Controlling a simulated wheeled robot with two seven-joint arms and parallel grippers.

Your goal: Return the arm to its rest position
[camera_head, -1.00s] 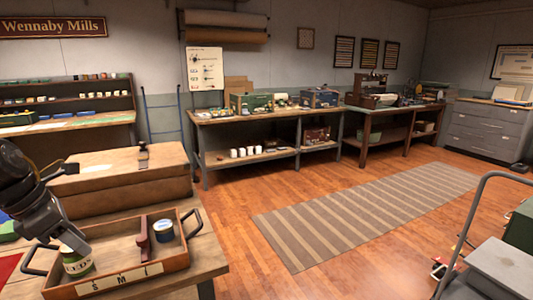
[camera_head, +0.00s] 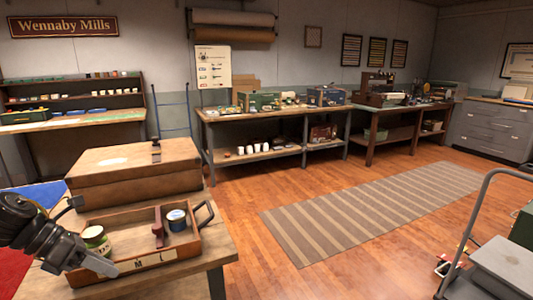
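My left arm comes in at the lower left, and its gripper (camera_head: 106,267) hangs low across the near left side of a wooden tray (camera_head: 185,252). The fingers point right. They overlap in this view, so I cannot see whether there is a gap between them. My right gripper is out of view.
A large wooden box (camera_head: 135,185) stands behind the tray on the same worktable (camera_head: 222,245). A grey cart (camera_head: 500,262) stands at the lower right. A striped rug (camera_head: 375,215) lies on open floor. Long benches line the back wall.

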